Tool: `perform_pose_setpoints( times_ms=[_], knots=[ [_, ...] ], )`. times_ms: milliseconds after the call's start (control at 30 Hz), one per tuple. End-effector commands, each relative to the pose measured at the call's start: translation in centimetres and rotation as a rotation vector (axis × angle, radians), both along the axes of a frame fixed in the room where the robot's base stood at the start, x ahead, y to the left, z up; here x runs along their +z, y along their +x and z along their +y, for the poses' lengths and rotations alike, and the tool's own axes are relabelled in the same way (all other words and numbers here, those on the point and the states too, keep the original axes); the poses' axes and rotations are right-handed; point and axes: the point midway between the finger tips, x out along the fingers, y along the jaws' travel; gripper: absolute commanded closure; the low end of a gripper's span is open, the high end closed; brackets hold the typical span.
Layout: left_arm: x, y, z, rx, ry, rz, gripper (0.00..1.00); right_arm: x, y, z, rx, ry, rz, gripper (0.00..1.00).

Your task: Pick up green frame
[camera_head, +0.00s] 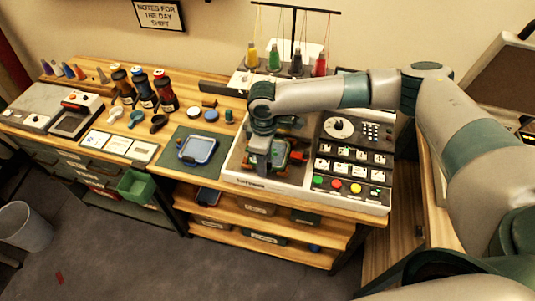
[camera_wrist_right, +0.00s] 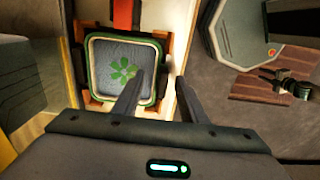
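The green frame (camera_wrist_right: 92,70) is square with rounded corners, around grey cloth with a green leaf pattern (camera_wrist_right: 124,71). I cannot tell whether the fingers touch the rim. My left gripper is not in view.
A control panel (camera_head: 352,160) with knobs and buttons adjoins the bay on the right. A blue frame (camera_head: 197,149) lies on a green mat to the left. A thread rack (camera_head: 295,45) with several spools stands behind. Thread cones (camera_head: 165,92) stand further left.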

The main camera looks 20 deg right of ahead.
Motion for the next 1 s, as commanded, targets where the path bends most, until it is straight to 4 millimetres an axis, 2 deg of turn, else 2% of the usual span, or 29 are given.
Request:
perform_pose_setpoints(
  times_ms=[233, 400, 767, 1000],
  knots=[
    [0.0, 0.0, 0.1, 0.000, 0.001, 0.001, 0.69, 0.0, 0.0, 0.0, 0.000, 0.000, 0.000, 0.61],
    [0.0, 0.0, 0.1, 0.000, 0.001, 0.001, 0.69, 0.0, 0.0, 0.0, 0.000, 0.000, 0.000, 1.00],
    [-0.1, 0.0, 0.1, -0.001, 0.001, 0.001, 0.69, 0.1, 0.0, 0.0, 0.000, 0.001, -0.001, 1.00],
    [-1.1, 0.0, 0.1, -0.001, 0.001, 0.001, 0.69, 1.7, 0.1, 0.0, -0.001, 0.002, -0.002, 1.00]
  ],
)
